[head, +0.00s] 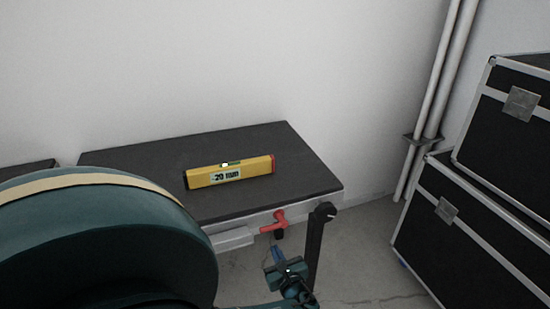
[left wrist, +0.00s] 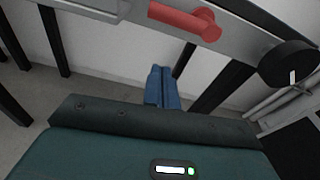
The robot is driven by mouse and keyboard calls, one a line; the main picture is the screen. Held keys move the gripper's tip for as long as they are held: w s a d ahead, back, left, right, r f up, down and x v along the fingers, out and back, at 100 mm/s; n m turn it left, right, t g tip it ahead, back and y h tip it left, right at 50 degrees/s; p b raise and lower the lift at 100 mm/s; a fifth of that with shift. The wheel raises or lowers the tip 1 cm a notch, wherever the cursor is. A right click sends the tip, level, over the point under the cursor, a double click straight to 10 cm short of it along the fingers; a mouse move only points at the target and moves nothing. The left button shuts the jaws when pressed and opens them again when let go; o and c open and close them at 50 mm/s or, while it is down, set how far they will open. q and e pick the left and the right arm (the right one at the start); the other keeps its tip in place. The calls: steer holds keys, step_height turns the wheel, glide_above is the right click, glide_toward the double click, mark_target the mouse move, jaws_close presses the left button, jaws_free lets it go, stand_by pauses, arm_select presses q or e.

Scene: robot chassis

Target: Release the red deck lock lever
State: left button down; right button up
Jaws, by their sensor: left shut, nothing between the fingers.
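The red lever (head: 273,223) sits on the front edge of the dark deck (head: 150,153), near its right corner. It points left, roughly along the edge, with its pivot end at the right. In the left wrist view the red lever (left wrist: 184,20) is at the top, on the light rail. My left gripper (head: 277,254) is below the lever, its blue fingers closed together and empty. In the left wrist view the fingers (left wrist: 163,72) point up toward the rail, with a visible gap below the lever. My right gripper is not in view.
A yellow spirit level (head: 229,172) lies on the deck. A black knob (left wrist: 288,64) is right of the lever in the wrist view. Black legs stand below the deck. Black cases (head: 475,225) and pipes (head: 432,100) are at the right.

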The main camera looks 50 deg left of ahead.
arm_select(q)
steer(key=v, duration=0.5)
steer(key=shift+s+d+r, duration=0.1)
steer(key=shift+s+d, duration=0.1)
steer(key=shift+d, duration=0.1)
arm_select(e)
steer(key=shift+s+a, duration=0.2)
